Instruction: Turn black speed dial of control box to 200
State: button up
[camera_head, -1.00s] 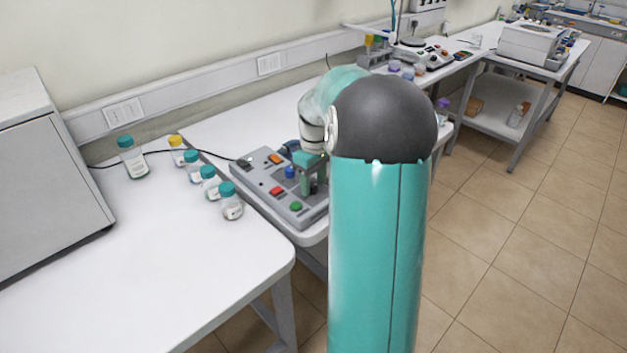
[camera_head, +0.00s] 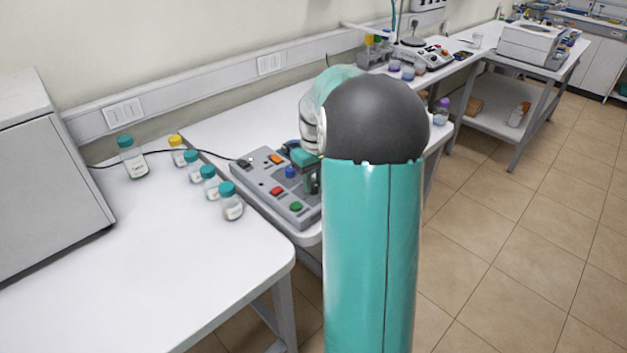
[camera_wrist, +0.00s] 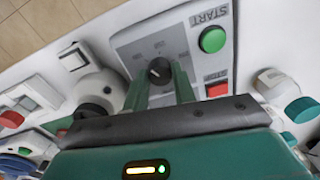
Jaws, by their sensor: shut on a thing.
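The grey control box (camera_head: 259,172) lies on the white bench left of my arm in the head view. Its black speed dial (camera_wrist: 160,66) shows upside down in the wrist view, on a grey panel (camera_wrist: 135,42) with a printed scale. The scale numbers and the dial's setting are too small to read. My gripper (camera_wrist: 160,76) is shut on the dial, one green finger on each side. In the head view my gripper (camera_head: 308,172) is over the box's right part, and the dial is hidden.
A green START button (camera_wrist: 212,40) and a red STOP button (camera_wrist: 217,88) sit close beside the dial. Several capped bottles (camera_head: 231,203) stand left of the box. A black cable (camera_head: 105,164) runs to the box. Bench space behind the box is clear.

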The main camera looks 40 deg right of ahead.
aim_at(314, 186)
jog(key=m, duration=0.5)
jog(key=shift+r, duration=0.1)
jog(key=m, duration=0.5)
jog(key=shift+m, duration=0.4)
jog(key=m, duration=0.5)
jog(key=shift+a+m, duration=0.1)
jog(key=shift+m, duration=0.2)
jog(key=m, duration=0.4)
jog(key=shift+m+h, duration=0.3)
jog(key=o, duration=1)
jog(key=shift+r, duration=0.1)
notch_tip(314, 186, up, 14)
jog(key=shift+s+f, duration=0.2)
jog(key=shift+a, duration=0.1)
